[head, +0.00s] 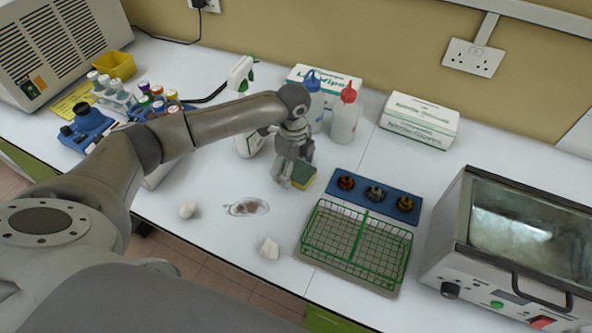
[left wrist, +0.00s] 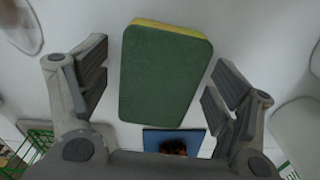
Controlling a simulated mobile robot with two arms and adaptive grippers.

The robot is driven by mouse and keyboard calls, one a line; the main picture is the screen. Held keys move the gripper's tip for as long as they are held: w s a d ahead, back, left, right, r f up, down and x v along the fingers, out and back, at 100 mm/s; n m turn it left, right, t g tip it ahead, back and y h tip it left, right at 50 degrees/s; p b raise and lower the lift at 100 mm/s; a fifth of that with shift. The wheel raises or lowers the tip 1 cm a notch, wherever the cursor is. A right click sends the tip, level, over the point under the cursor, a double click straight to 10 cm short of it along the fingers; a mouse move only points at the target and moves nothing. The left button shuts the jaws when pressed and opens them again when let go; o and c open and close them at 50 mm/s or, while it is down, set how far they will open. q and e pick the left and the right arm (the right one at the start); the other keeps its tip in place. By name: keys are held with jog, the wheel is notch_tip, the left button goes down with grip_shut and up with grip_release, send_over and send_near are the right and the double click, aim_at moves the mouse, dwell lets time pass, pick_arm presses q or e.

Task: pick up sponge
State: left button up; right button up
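The sponge (head: 304,178), green on one face with a yellow layer, is at the middle of the white bench. In the left wrist view the sponge (left wrist: 165,75) lies between my two spread fingers, with gaps on both sides. My left gripper (head: 289,180) is above and beside it in the head view and partly hides it. In the left wrist view my left gripper (left wrist: 160,95) is open and its fingers do not touch the sponge. My right gripper is not in view.
A blue holder (head: 376,193) and a green wire basket (head: 357,240) stand right of the sponge. Squeeze bottles (head: 345,115) and a wipes box (head: 325,82) stand behind.

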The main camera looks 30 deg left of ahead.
pick_arm(q)
jog(key=shift+c, duration=1.1)
jog(key=c, duration=0.4)
jog(key=shift+c, duration=0.2)
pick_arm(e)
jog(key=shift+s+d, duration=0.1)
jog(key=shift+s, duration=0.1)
pick_arm(q)
jog(key=shift+r, duration=0.15)
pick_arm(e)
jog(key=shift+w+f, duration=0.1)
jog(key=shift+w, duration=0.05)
pick_arm(q)
jog(key=shift+r+b, duration=0.4)
jog(key=shift+r, duration=0.15)
jog(key=s+d+r+b, duration=0.2)
jog(key=s+r, duration=0.9)
jog(key=s, duration=0.2)
jog(key=shift+s+d+r, duration=0.2)
jog(key=shift+s+r, duration=0.15)
jog(key=shift+s, duration=0.05)
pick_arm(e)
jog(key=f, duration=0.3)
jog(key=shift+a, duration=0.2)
